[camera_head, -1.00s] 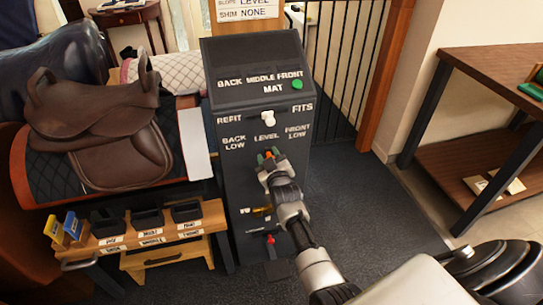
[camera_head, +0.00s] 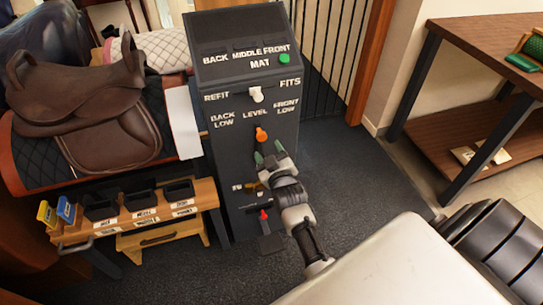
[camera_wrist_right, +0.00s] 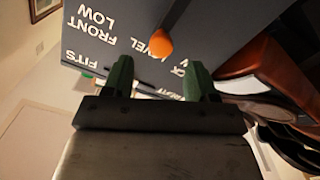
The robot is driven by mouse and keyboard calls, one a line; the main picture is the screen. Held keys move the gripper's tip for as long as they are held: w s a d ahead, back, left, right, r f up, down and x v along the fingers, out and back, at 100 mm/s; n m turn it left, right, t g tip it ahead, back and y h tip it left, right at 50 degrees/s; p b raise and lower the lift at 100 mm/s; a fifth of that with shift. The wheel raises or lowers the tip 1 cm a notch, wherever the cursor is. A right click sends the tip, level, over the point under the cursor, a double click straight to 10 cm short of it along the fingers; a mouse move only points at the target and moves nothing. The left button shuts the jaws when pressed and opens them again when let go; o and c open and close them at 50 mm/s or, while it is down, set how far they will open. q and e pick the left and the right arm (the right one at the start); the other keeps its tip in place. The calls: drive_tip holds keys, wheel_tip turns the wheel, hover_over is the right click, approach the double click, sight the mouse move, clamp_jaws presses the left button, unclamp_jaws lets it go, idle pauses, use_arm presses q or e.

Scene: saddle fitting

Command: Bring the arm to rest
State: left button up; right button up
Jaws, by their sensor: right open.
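My right gripper (camera_head: 271,158) is open in front of the dark control post (camera_head: 232,160), its green-tipped fingers apart with nothing between them. In the right wrist view the two green fingers (camera_wrist_right: 160,80) point toward the post's labelled face, with the orange knob (camera_wrist_right: 161,43) beyond them, clear of both. In the head view the orange knob (camera_head: 261,134) sits under the word LEVEL, above the fingertips. My right arm reaches in from the lower right. My left gripper is not in view.
A white switch (camera_head: 256,95) and a green button (camera_head: 285,58) are higher on the post. A red-tipped lever (camera_head: 264,215) is low on it. A brown saddle (camera_head: 75,100) stands at left, above a small wooden bench (camera_head: 150,230). A wooden table (camera_head: 480,50) is at right. Carpet between is clear.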

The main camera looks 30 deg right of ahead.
drive_tip(key=shift+v, duration=1)
drive_tip(key=shift+f, duration=0.1)
drive_tip(key=s+a+f+g+y+p, duration=0.1)
drive_tip(key=s+a+f+g+y, duration=0.15)
drive_tip(key=s+f, duration=0.55)
drive_tip(key=s+a+f+g+y+p, duration=0.1)
drive_tip(key=s+a+f+g, duration=0.25)
drive_tip(key=f, duration=0.75)
drive_tip(key=s+a+f+g+y, duration=0.1)
drive_tip(key=s+a+f+g, duration=0.15)
drive_tip(key=s+f, duration=0.55)
drive_tip(key=s+d+f+g, duration=0.1)
drive_tip(key=s+f+g, duration=0.3)
drive_tip(key=s, duration=0.9)
drive_tip(key=s+d+f+g+p, duration=0.1)
drive_tip(key=s+f+g, duration=0.3)
drive_tip(key=s+f, duration=0.4)
drive_tip(key=s, duration=0.5)
drive_tip(key=shift+p, duration=0.3)
